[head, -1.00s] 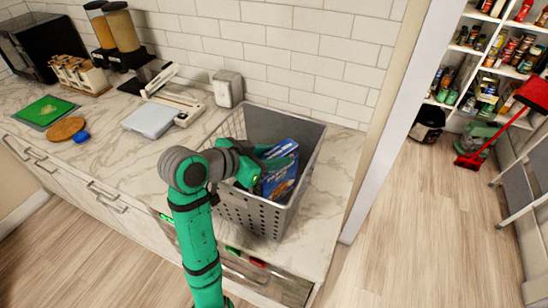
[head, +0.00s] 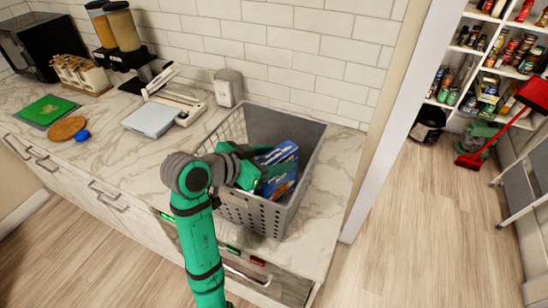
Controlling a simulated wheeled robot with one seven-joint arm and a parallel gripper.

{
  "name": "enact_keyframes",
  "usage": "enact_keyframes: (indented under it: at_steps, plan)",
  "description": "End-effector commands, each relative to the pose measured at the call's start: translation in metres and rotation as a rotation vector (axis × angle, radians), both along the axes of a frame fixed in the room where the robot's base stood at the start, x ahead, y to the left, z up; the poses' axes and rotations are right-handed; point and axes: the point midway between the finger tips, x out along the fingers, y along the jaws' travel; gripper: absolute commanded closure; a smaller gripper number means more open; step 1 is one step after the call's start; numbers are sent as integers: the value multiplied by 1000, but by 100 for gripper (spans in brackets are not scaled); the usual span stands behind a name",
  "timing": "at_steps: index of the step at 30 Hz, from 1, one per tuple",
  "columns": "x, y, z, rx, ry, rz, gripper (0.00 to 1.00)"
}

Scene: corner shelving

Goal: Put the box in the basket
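The box (head: 284,172) is blue with an orange-brown patch and stands tilted inside the grey basket (head: 262,213), near its right side. The basket is a perforated open crate on the marble counter. My gripper (head: 264,174) is green and reaches into the basket from the left, at the box's left side. My wrist and the basket's front wall hide part of the fingers and the box's lower part. I cannot tell whether the fingers still touch the box or how far apart they are.
A kitchen scale (head: 152,118) and a grey canister (head: 228,88) stand left of and behind the basket. A green cutting board (head: 45,111) and round wooden board (head: 67,129) lie at left. Counter between them and the basket is mostly clear. A wall edge (head: 400,120) rises at right.

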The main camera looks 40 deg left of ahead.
Motion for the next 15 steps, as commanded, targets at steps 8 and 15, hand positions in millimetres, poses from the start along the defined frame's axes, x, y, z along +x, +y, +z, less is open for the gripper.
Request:
enact_keyframes:
  at_steps: [8,15]
  plan:
    - [1,-1,-5,-4,24,-9,46]
    - [-35,6,20,-2,16,-4,46]
